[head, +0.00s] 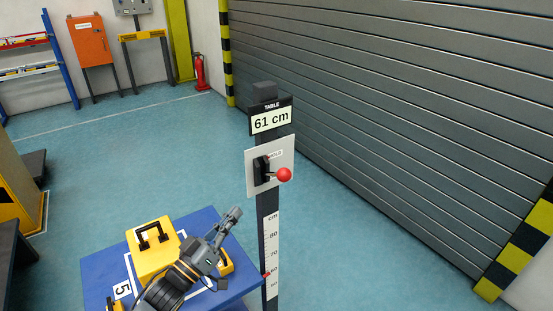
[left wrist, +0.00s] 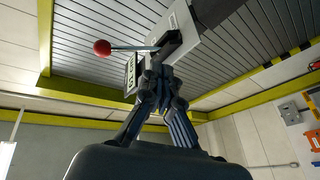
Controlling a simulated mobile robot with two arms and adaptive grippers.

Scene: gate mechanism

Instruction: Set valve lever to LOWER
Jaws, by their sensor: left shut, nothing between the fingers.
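The valve lever, with a red ball knob (head: 284,174), sticks out from a black bracket on a white plate (head: 284,150) on the dark post. The word HOLD can be partly read on the plate, and the lever points outward, roughly level. The red knob also shows in the left wrist view (left wrist: 102,47). My left gripper (head: 236,212) is shut and empty, left of and below the lever in the head view. In the left wrist view its closed fingertips (left wrist: 156,72) appear just below the lever's base; I cannot tell whether they touch. My right gripper is not in view.
A blue table (head: 205,219) bearing a yellow case (head: 152,262) stands beside the post, under my left arm. A display (head: 271,120) reads 61 cm above the lever, and a scale (head: 273,240) runs below it. A grey shutter (head: 400,100) fills the right; open floor lies behind.

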